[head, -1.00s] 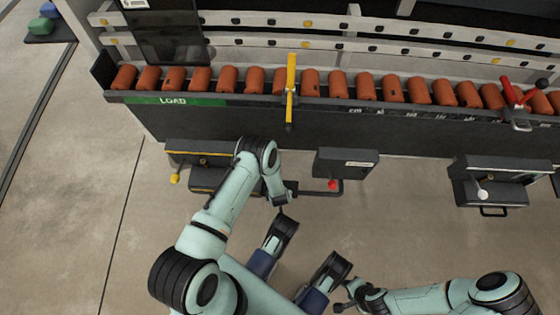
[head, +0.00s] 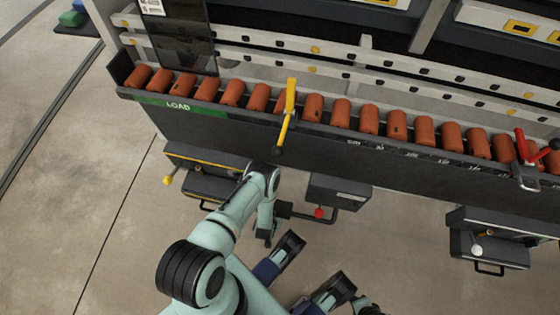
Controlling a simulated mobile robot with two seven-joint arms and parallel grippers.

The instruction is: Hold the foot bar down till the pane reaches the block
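The dark glass pane (head: 181,40) stands upright at the left of the roller line, above the LOAD end. A yellow upright piece (head: 286,115), possibly the block, stands across the rollers to its right, with a clear gap between them. Low at the machine's front, a black bar (head: 334,216) shows by a red knob; it may be the foot bar. My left gripper (head: 267,239) hangs just left of and nearer than the bar's left end; its finger opening is unclear and contact cannot be told. My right gripper (head: 367,309) is mostly cut off at the bottom edge.
Orange rollers (head: 313,107) line the dark front panel. A unit with a yellow knob (head: 168,180) is at left, a box with a red knob (head: 319,213) in the middle, a unit with a white knob (head: 477,251) at right. A red-handled clamp (head: 523,158) stands at right.

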